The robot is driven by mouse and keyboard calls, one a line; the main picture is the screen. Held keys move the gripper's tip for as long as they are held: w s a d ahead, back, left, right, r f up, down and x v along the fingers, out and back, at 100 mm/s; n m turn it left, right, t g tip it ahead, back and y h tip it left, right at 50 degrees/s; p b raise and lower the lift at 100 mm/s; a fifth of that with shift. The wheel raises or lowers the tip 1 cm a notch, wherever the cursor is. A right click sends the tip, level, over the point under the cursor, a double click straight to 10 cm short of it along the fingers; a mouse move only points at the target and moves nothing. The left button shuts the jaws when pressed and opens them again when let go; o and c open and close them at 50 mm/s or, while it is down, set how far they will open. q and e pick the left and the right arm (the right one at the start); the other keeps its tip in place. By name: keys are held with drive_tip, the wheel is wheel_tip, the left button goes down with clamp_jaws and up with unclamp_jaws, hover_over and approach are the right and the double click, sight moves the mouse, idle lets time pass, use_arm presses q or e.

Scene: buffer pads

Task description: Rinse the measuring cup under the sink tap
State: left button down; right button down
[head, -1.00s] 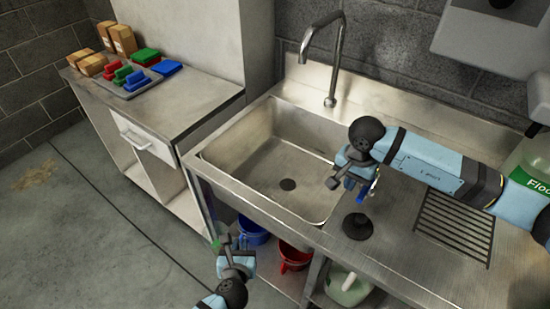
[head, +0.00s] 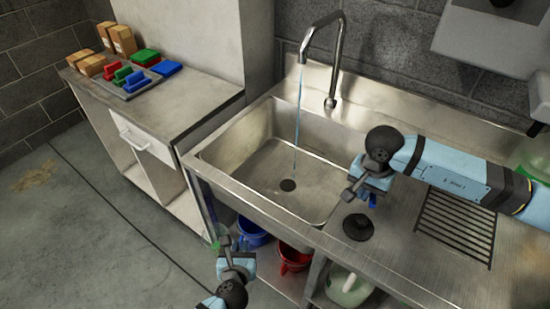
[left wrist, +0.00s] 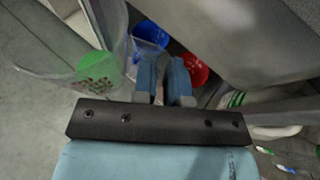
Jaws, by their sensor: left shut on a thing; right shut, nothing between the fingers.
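My left gripper (head: 229,246) is shut on the clear measuring cup (head: 216,241), low in front of the sink's front edge. In the left wrist view the transparent cup (left wrist: 60,70) is at the upper left beside the fingers (left wrist: 165,82), with a green patch and small dark red marks. The cup is faint in the head view. The tap (head: 335,60) is running, and a thin water stream (head: 298,105) falls into the sink basin (head: 255,165) near its drain. My right gripper (head: 350,190) is shut and empty, over the basin's right edge.
Blue (head: 251,235) and red (head: 291,258) buckets sit below the sink. A cabinet (head: 165,115) at left carries boxes and coloured blocks. The basin is otherwise empty.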

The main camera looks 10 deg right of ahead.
drive_tip(key=shift+d, duration=0.1)
